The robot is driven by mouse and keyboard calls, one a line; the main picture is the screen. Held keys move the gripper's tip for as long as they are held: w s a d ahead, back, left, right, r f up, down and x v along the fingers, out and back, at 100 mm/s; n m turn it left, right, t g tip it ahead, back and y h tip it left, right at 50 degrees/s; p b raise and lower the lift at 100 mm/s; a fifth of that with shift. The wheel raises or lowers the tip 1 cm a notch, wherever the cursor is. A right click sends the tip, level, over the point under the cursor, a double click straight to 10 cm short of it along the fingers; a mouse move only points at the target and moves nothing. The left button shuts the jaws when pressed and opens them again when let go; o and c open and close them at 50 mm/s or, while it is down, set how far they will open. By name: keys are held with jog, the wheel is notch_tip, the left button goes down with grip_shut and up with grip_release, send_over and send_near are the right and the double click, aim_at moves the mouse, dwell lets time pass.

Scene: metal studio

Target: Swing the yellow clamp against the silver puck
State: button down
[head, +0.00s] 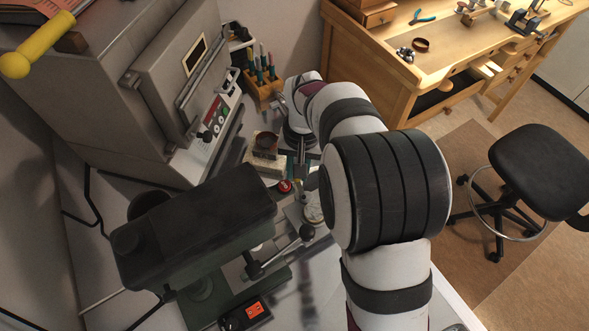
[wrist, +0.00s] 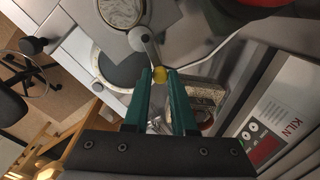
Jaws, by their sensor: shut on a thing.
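My gripper (wrist: 160,74) has two green fingers, shut on the yellow knob (wrist: 159,75) of the clamp. A short silver clamp arm (wrist: 148,50) runs from the knob up to a round pivot. The silver puck (wrist: 120,11) is a round, pale, textured disc at the top of the wrist view, close to the pivot end of the clamp arm. I cannot tell whether clamp and puck touch. In the head view, a pale round top that looks like the puck (head: 313,213) is partly covered by my arm. The clamp is not clear there.
The kiln (head: 145,75) stands left of my gripper. A dark green machine (head: 195,235) with a ball-ended lever (head: 305,233) fills the near left. A red button (head: 284,186) and a tool rack (head: 262,80) are nearby. A wooden bench (head: 420,60) and stool (head: 535,160) stand right.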

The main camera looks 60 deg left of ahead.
jog(key=m, duration=0.1)
jog(key=w+m, duration=0.1)
jog(key=m, duration=0.2)
jog(key=shift+w+d+m, duration=0.3)
jog(key=shift+d, duration=0.1)
jog(key=shift+w+d+m, duration=0.3)
jog(key=shift+d+m, duration=0.05)
jog(key=shift+m, duration=0.7)
jog(key=shift+w+d+m, duration=0.25)
jog(key=shift+d+m, duration=0.05)
jog(key=shift+m, duration=0.75)
jog(key=c, duration=0.7)
grip_release()
jog(key=r, duration=1.6)
jog(key=shift+d, duration=0.4)
jog(key=shift+f, duration=0.1)
